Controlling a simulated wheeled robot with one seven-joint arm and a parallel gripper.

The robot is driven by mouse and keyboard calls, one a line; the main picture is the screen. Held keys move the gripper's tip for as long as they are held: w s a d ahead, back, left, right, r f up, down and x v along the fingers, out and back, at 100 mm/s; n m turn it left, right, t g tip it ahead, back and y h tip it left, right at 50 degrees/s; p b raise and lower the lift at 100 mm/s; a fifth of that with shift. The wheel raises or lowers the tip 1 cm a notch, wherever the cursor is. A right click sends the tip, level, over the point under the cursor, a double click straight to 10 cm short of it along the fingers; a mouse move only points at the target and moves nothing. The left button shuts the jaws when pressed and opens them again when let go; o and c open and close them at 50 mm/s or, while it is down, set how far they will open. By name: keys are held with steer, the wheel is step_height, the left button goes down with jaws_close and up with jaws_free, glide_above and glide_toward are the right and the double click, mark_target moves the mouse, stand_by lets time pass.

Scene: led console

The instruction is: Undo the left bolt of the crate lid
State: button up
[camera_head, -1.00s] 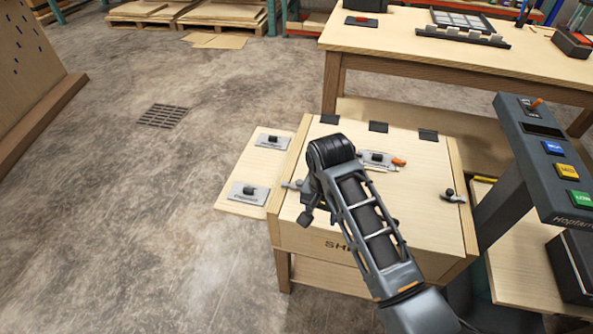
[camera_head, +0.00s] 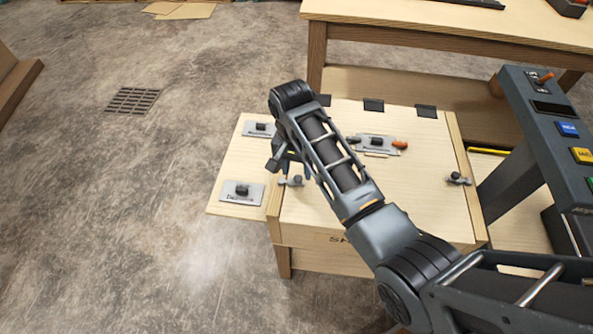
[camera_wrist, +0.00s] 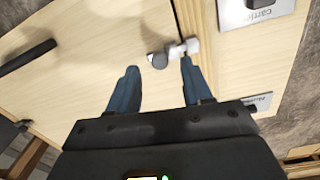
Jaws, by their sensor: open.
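The crate lid (camera_head: 420,205) is a pale wooden board, shut flat on the crate. The left bolt (camera_head: 292,181) is a small grey metal piece at the lid's left edge. In the wrist view the left bolt (camera_wrist: 176,52) has a round grey knob and a lighter end at the lid's edge. My gripper (camera_head: 284,160) hangs over the lid's left edge, close to the bolt and partly hidden by my wrist. In the wrist view my gripper (camera_wrist: 158,68) is open, its blue-grey fingers spread, with the knob just ahead between the tips. Contact cannot be told.
A right bolt (camera_head: 457,179) sits at the lid's right edge. A plate with an orange-tipped lever (camera_head: 377,144) is on the lid. Left of the crate, a side board carries two knob plates (camera_head: 242,191) (camera_head: 258,129). A button console (camera_head: 560,130) stands to the right.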

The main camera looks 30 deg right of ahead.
mark_target(291, 180)
steer(key=shift+f, duration=1.3)
steer(key=shift+c, duration=0.4)
jaws_close()
